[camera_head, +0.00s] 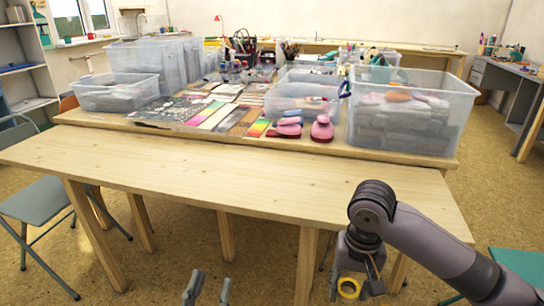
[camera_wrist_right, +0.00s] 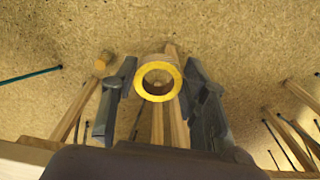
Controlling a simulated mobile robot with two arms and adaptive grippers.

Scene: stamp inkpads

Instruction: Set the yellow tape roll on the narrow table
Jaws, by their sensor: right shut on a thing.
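The yellow tape roll (camera_head: 349,288) is a small ring between the fingers of my right gripper (camera_head: 354,290) at the lower right of the head view. In the right wrist view the tape roll (camera_wrist_right: 158,70) sits between the two dark fingers of the gripper (camera_wrist_right: 159,84), which is shut on it. The roll is over the floor, in front of the narrow table (camera_head: 220,178), a long bare wooden top. My left gripper (camera_head: 207,290) shows at the bottom edge of the head view, its two fingertips apart with nothing visible between them.
Behind the narrow table stands a wider table (camera_head: 90,119) with clear plastic bins (camera_head: 400,120), ink pads and pink stamps (camera_head: 322,129). A grey folding chair (camera_head: 45,205) is at the left. The narrow tabletop is free.

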